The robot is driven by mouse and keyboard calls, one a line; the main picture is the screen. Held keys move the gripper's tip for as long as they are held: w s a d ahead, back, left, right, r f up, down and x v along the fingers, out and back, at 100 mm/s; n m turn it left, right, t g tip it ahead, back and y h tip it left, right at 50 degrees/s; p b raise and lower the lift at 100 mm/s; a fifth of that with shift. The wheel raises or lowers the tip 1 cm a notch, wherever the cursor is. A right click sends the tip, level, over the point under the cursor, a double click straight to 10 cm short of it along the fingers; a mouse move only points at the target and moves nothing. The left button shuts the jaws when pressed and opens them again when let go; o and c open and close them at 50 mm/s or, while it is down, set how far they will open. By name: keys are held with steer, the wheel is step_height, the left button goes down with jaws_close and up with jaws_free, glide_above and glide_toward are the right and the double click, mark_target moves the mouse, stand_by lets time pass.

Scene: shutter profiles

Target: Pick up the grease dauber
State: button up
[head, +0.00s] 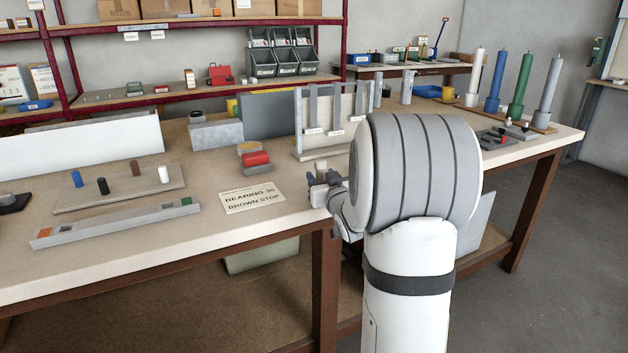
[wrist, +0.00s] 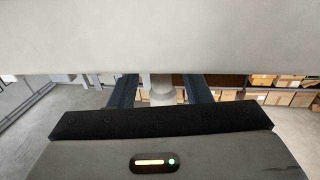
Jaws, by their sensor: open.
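My gripper (head: 326,184) is low at the front edge of the workbench (head: 232,224), partly hidden behind my white arm. In the wrist view its two dark fingers (wrist: 160,92) are apart, and a pale grey upright piece (wrist: 162,88) shows between them. A small cream cylinder (head: 321,166) shows just behind the fingers in the head view and may be the same piece. I cannot tell whether it is the grease dauber or whether the fingers touch it. No other thing is clearly a dauber.
A sign (head: 252,197) reading "BEARING 30 BROWN STOP" lies left of my gripper. A board with coloured pegs (head: 120,188) and a long grey profile (head: 116,223) lie further left. A rack (head: 340,112) stands behind. Tall coloured cylinders (head: 519,88) stand at the right.

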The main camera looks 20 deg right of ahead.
steer(key=shift+w, duration=0.8)
steer(key=shift+c, duration=0.3)
jaws_close()
